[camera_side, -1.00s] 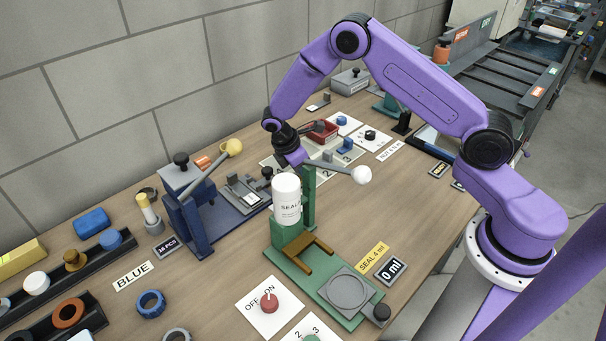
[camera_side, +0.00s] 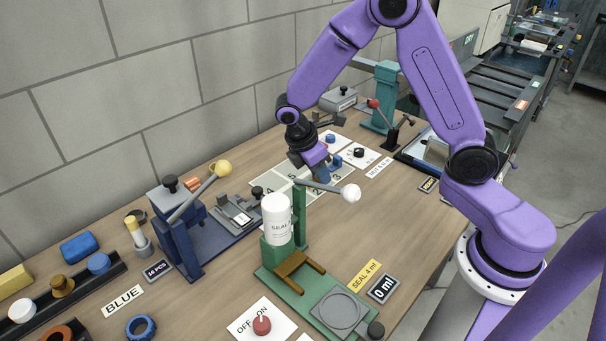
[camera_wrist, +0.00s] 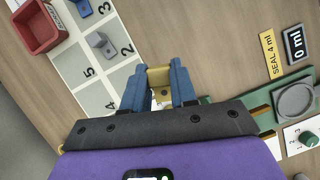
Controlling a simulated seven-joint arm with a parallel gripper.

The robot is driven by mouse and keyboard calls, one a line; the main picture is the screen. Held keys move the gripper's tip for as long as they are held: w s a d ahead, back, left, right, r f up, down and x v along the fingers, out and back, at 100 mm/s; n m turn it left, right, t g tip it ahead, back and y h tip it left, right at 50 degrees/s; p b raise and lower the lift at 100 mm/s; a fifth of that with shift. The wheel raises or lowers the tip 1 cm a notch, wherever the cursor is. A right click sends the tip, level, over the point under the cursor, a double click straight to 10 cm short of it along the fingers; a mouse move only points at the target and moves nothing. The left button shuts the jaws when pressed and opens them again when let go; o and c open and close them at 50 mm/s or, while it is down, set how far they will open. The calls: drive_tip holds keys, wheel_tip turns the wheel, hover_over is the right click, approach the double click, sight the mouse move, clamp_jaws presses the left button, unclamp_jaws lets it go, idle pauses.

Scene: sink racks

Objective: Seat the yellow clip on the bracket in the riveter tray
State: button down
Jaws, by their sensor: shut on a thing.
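My gripper (camera_wrist: 159,80) is shut on the yellow clip (camera_wrist: 159,76), which sits between its blue fingertips in the wrist view. In the side view my gripper (camera_side: 324,168) is over the numbered mat, behind the white SEAL bottle; the clip cannot be made out there. The blue machine with a yellow-knobbed lever, which looks like the riveter (camera_side: 176,215), stands left of my gripper. Its tray holds a grey fixture (camera_side: 238,212) with a light part; whether that is the bracket is too small to tell. The clip is apart from it.
The SEAL bottle (camera_side: 277,220) on its green stand, with a white-knobbed lever (camera_side: 350,193), stands in front of my gripper. In the wrist view a red bin (camera_wrist: 38,28) and a grey bracket (camera_wrist: 100,43) are at upper left. Bare table lies right of the mat.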

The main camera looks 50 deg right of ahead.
drive_tip(key=s+r, duration=0.5)
drive_tip(key=r, duration=0.3)
drive_tip(key=w+a+n+t, duration=0.1)
drive_tip(key=w+a+n, duration=0.1)
drive_tip(key=w+a, duration=0.65)
drive_tip(key=w+a+n, duration=0.1)
drive_tip(key=w+a, duration=0.5)
drive_tip(key=w, duration=0.5)
drive_tip(key=shift+s+d+f, duration=0.1)
drive_tip(key=shift+s+f, duration=0.05)
drive_tip(key=shift+f, duration=6.25)
drive_tip(key=shift+f, duration=1.4)
drive_tip(key=c, duration=0.8)
unclamp_jaws()
